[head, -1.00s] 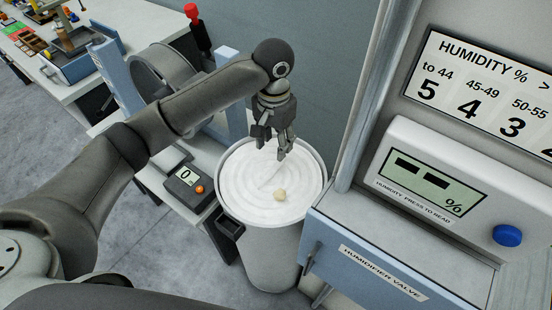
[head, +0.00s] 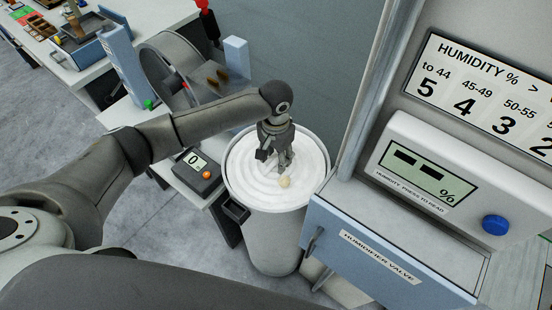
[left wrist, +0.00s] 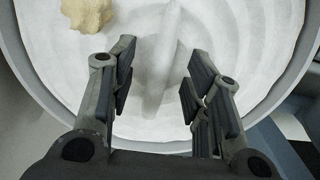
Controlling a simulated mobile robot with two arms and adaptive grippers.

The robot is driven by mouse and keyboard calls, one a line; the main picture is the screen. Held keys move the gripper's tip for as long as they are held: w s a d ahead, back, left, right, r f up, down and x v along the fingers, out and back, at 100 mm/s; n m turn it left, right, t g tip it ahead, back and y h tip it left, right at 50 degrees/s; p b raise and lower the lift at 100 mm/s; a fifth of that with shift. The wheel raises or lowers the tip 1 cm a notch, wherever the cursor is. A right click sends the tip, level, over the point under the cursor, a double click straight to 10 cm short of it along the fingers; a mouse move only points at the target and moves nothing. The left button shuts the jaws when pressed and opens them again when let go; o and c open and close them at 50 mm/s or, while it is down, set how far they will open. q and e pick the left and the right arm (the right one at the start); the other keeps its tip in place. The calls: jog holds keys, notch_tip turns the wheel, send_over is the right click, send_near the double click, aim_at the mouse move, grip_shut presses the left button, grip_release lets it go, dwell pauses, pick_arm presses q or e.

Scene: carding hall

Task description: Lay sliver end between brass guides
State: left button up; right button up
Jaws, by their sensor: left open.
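The sliver can (head: 270,235) is a tall grey cylinder filled with coiled white sliver (head: 245,165). In the left wrist view, a raised white strand, which looks like the sliver end (left wrist: 163,75), runs between my fingers. My left gripper (head: 284,168) points down into the can, open, its fingertips close over the sliver; contact cannot be told. It also shows in the left wrist view (left wrist: 160,60), fingers either side of the strand. Two small brass guides (head: 222,75) stand on the machine table behind my forearm. My right gripper is not in view.
A cream lump (head: 285,182) lies on the sliver near my fingers. A box with a 0 display and orange button (head: 207,174) stands left of the can. The humidifier cabinet (head: 385,240) stands close on the right. A grey drum (head: 165,65) is behind my arm.

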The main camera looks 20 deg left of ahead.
pick_arm(q)
jog(key=c, duration=0.5)
grip_shut()
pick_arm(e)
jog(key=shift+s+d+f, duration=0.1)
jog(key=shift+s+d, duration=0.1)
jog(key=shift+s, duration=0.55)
pick_arm(q)
jog(key=shift+r, duration=0.1)
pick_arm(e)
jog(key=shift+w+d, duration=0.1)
